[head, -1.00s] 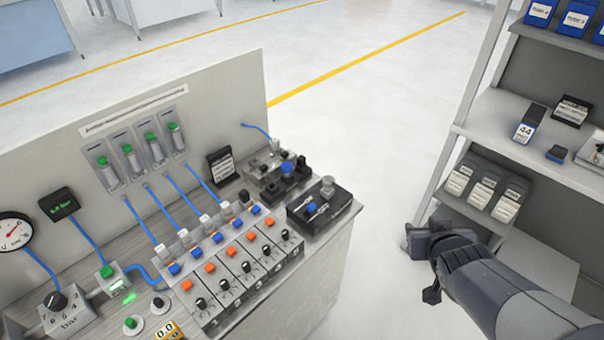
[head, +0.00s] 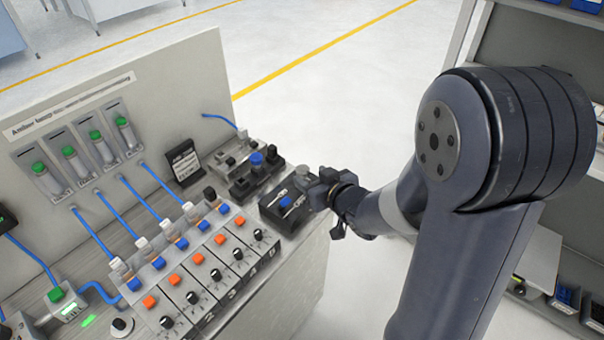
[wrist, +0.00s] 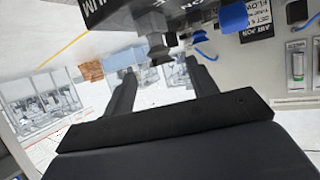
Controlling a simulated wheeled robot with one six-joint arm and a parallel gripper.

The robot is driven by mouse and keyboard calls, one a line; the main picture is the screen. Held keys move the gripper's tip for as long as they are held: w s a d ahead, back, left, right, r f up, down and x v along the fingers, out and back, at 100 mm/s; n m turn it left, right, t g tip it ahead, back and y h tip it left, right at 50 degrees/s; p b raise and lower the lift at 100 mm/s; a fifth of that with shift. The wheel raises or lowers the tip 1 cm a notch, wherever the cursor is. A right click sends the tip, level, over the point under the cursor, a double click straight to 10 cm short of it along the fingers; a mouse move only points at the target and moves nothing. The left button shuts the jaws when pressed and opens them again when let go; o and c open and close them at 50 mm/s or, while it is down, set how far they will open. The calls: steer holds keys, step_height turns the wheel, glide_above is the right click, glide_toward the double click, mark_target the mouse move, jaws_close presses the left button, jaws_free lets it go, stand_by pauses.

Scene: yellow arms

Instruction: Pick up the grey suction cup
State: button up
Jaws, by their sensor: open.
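The grey suction cup (head: 302,174) stands at the back of a black tray (head: 268,213) on the bench's right end, behind a blue cup (head: 287,202) in the head view. My gripper (head: 322,188) is just right of the tray, close to the grey cup. Contact cannot be told from this angle. In the wrist view my gripper (wrist: 163,88) has its two fingers apart with nothing clear between them. There the picture is upside down, and a greyish cup-like part (wrist: 156,28) hangs at the top, beyond the fingers.
A second black holder (head: 250,180) with a blue-topped part stands behind the tray. Valve blocks with orange and blue buttons (head: 198,258) fill the bench to the left. A black label stand (head: 184,162) is behind. A shelf (head: 545,250) stands right; open floor lies between.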

mark_target(302, 169)
steer(key=shift+p+x, duration=0.55)
steer(key=shift+x, duration=2.15)
steer(key=shift+r, duration=0.15)
steer(key=shift+c, duration=0.4)
steer(key=c, duration=0.9)
steer(key=shift+r, duration=0.15)
